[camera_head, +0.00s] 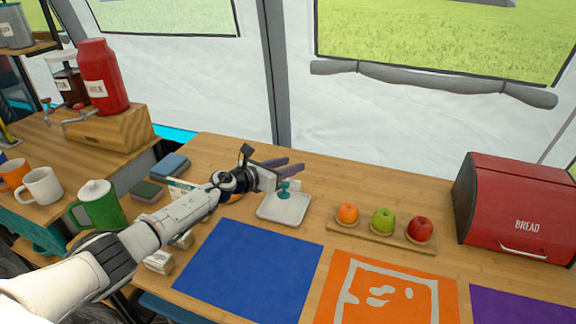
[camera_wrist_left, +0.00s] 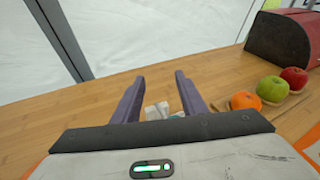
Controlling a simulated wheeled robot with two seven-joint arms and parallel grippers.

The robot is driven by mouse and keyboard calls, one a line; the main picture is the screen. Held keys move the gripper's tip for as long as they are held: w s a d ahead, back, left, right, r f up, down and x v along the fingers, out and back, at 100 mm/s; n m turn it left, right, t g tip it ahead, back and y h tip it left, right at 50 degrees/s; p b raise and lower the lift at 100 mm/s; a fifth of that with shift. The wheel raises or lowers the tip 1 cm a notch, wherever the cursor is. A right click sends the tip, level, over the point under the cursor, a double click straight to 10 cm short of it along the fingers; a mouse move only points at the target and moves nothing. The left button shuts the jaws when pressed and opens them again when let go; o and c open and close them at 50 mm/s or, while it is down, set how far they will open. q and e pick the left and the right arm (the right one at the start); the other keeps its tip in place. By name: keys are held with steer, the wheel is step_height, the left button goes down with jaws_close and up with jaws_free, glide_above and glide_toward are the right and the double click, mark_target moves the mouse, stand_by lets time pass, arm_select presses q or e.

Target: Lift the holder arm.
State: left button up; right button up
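The holder is a white square tray (camera_head: 285,208) on the wooden table, with a teal upright piece (camera_head: 289,186) near its far side. I take the white and teal piece there to be the holder arm; it is partly hidden by my gripper. In the left wrist view, a white piece (camera_wrist_left: 157,111) shows low between my fingers, with a little teal beside it. My left gripper (camera_head: 289,164) is open, its purple-grey fingers apart, reaching just over the tray's far edge. The wrist view also shows the open fingers (camera_wrist_left: 159,76). I cannot tell whether they touch it. My right gripper is out of view.
Right of the tray, an orange (camera_head: 348,212), a green apple (camera_head: 383,220) and a red apple (camera_head: 420,229) sit on a wooden board. A red bread box (camera_head: 515,205) stands farther right. Blue (camera_head: 248,270) and orange (camera_head: 385,292) mats lie in front. Sponges (camera_head: 148,191) lie left.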

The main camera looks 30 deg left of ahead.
arm_select(q)
steer(key=p+v, duration=0.2)
steer(key=v, duration=0.8)
steer(key=shift+s+p, duration=0.15)
steer(key=shift+p, duration=0.15)
steer(key=shift+f, duration=0.1)
